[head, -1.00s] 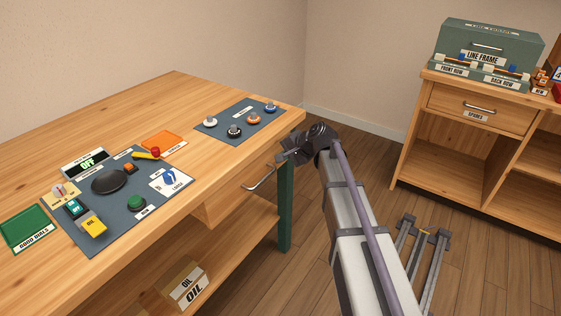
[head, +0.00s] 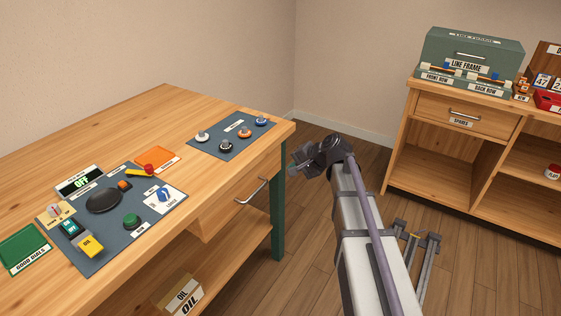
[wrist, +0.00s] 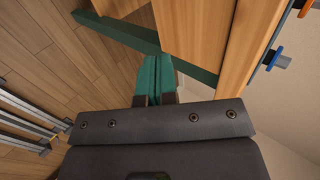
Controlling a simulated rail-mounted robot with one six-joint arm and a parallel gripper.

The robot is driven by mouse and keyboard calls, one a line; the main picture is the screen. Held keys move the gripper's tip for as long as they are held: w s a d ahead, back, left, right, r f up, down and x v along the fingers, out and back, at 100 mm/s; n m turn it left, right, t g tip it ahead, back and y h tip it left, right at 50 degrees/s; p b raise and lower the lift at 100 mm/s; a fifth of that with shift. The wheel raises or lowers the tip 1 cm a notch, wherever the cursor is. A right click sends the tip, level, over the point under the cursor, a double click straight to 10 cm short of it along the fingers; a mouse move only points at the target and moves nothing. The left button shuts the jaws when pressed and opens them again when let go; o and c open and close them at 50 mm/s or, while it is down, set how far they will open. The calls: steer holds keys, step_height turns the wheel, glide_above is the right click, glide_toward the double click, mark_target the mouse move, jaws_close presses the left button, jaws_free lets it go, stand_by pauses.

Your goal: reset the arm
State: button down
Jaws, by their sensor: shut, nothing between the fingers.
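My gripper (head: 295,169) is at the end of my arm, to the right of the workbench (head: 115,118) and over the floor in the head view. In the wrist view its two teal fingers (wrist: 156,76) lie together, shut with nothing between them. It is apart from the bench and from the drawer handle (head: 250,191).
A shelf unit (head: 425,146) with a green line-frame case (head: 470,55) stands at right. Wooden floor lies between.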

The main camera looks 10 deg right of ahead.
steer(key=p+v, duration=0.2)
steer(key=v, duration=0.4)
steer(key=s+a+f+n+g+h, duration=0.2)
steer(key=s+f+n+g+h, duration=0.15)
steer(key=s, duration=0.75)
steer(key=s+a+f+n+g+h, duration=0.25)
steer(key=s+n+h, duration=0.2)
steer(key=s, duration=0.65)
step_height(320, 180, up, 20)
steer(key=w+y+p, duration=0.1)
steer(key=p, duration=1.9)
steer(key=shift+w+a+n, duration=0.2)
steer(key=shift+w+n, duration=0.05)
steer(key=shift+n, duration=0.05)
